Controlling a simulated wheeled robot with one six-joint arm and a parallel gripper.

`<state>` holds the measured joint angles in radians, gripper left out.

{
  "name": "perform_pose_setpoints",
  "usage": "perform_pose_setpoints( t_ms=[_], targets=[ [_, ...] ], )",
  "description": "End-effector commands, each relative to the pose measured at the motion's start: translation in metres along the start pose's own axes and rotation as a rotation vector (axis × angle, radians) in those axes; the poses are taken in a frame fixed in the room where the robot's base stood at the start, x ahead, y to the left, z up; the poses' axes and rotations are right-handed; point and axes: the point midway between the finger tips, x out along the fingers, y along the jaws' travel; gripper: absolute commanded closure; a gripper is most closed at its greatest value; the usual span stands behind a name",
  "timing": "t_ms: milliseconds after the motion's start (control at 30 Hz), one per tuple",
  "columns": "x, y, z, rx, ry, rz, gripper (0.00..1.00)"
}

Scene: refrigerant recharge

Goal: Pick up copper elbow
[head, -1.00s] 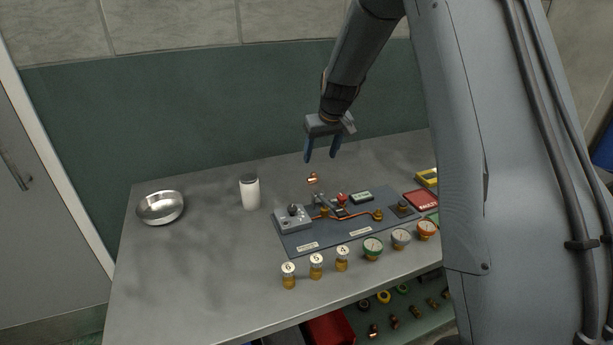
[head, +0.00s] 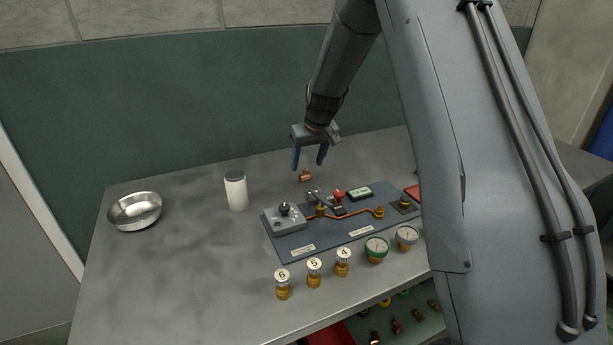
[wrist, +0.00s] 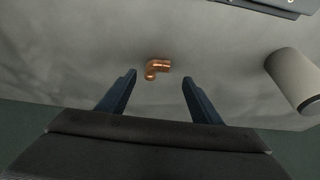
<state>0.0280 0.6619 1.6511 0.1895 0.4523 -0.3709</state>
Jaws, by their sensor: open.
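The copper elbow (head: 306,175) is a small, shiny copper fitting lying on the grey bench, behind the dark panel. It also shows in the wrist view (wrist: 156,68), a little ahead of the gap between my fingers. My gripper (head: 309,168) has dark blue fingers and is open, with nothing between them. In the wrist view the fingertips (wrist: 159,76) stand either side of the elbow's line, apart from it. In the head view the gripper hangs just above and behind the elbow, fingers pointing down.
A dark panel (head: 290,247) with a valve block, copper pipe and red knob lies in front of the elbow. A white cylinder (head: 237,194) and a metal bowl (head: 135,212) stand to the left. Numbered brass fittings (head: 314,273) and gauges (head: 376,249) line the front.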

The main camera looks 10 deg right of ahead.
Motion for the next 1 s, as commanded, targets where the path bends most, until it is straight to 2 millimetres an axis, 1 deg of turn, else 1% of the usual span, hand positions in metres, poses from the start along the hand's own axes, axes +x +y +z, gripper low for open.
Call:
perform_pose_setpoints(
  t_ms=[167, 367, 533, 667, 867, 967, 1000],
  targets=[
    [0.012, 0.002, -0.001, 0.001, 0.0, 0.0, 0.41],
    [0.034, 0.009, -0.002, 0.003, -0.002, 0.001, 0.41],
    [0.052, 0.009, -0.002, 0.004, -0.001, 0.002, 0.41],
    [0.056, 0.009, -0.003, 0.004, 0.001, 0.002, 0.41],
    [0.057, 0.009, -0.002, 0.004, 0.001, 0.002, 0.41],
    [0.057, 0.009, -0.002, 0.004, 0.001, 0.002, 0.56],
    [0.057, 0.009, -0.002, 0.004, 0.001, 0.002, 0.63]
  ],
)
